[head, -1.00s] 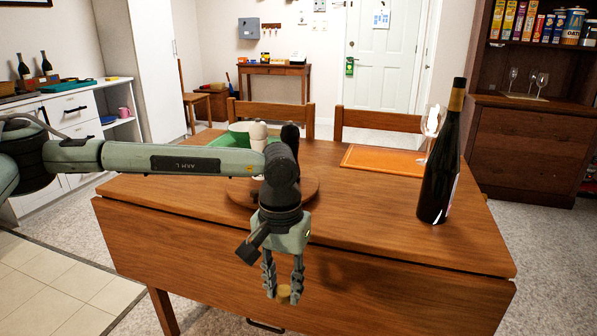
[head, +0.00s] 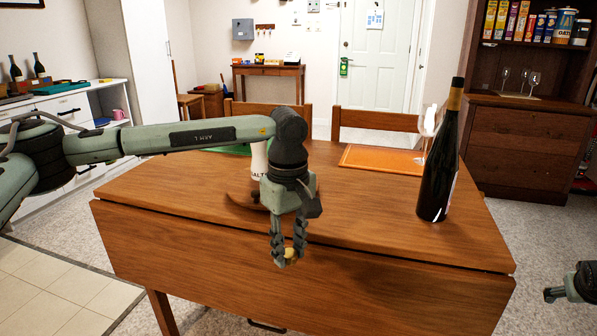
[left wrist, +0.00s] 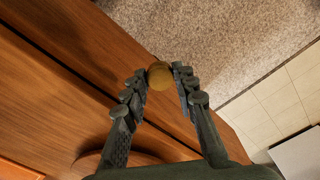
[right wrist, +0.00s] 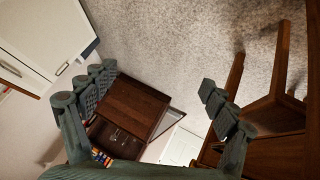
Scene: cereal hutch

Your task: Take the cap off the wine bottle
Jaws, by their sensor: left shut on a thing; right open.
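The wine bottle (head: 437,165) is dark with a gold-tan neck. It stands upright near the right side of the table. My left gripper (head: 287,255) hangs over the table's front edge, pointing down, well to the left of the bottle. It is shut on a small round gold-tan cap (head: 291,258). The cap also shows in the left wrist view (left wrist: 160,75), between the fingertips and apart from the bottle. My right gripper (head: 556,293) shows partly at the lower right edge, off the table. In the right wrist view it is open and empty (right wrist: 158,82).
The wooden table (head: 350,215) carries an orange placemat (head: 380,158), a round wooden board (head: 243,200) and a white shaker (head: 259,160). Two chairs are at the far side. The table's front middle is clear.

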